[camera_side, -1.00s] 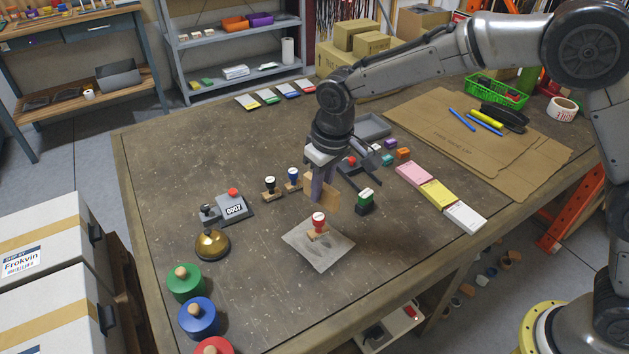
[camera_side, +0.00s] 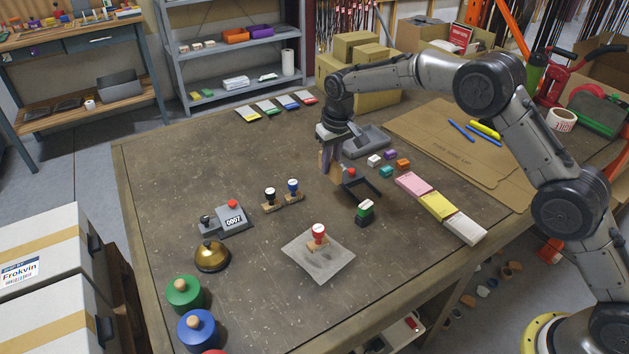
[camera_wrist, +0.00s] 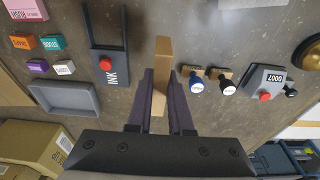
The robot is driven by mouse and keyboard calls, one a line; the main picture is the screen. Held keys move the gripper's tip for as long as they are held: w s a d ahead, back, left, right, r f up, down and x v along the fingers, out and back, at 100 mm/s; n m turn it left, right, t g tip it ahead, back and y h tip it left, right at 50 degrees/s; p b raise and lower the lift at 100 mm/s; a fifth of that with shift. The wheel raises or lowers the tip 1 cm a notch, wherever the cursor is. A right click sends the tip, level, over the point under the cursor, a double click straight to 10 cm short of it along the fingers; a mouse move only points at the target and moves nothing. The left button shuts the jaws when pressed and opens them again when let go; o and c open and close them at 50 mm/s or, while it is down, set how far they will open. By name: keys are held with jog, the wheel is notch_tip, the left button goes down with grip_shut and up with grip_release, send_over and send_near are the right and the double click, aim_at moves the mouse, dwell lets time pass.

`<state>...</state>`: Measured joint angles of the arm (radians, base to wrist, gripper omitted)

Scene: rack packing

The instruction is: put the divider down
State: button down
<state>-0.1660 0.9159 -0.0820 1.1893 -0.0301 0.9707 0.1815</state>
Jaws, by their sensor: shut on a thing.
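The divider is a thin tan board. In the wrist view the divider (camera_wrist: 162,60) stands edge-on between my fingers and sticks out past their tips. My gripper (camera_wrist: 160,85) is shut on it. In the side view my gripper (camera_side: 330,155) points down over the middle of the table, and only a small part of the divider (camera_side: 336,174) shows beneath the fingers. The divider is just left of the ink pad. I cannot tell whether its lower edge touches the table.
The dark ink pad (camera_side: 362,183) with a red knob is close on the right, and a grey tray (camera_side: 368,140) is behind it. Two stamps (camera_side: 281,196) stand to the left. A red stamp (camera_side: 318,236) stands on a grey sheet in front. Bare table lies on the far left.

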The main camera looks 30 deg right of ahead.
send_over(313, 190)
jog(key=s, duration=0.1)
notch_tip(313, 190, down, 6)
jog(key=shift+s+d+r, duration=0.1)
jog(key=shift+r, duration=0.05)
jog(key=shift+w+f, duration=0.3)
jog(key=shift+f, duration=1.55)
jog(key=shift+f, duration=0.2)
jog(key=c, duration=0.8)
grip_release()
jog(key=shift+r, duration=0.15)
jog(key=r, duration=0.4)
jog(key=s+r, duration=0.1)
jog(key=r, duration=0.3)
jog(key=s+r, duration=0.1)
jog(key=r, duration=0.3)
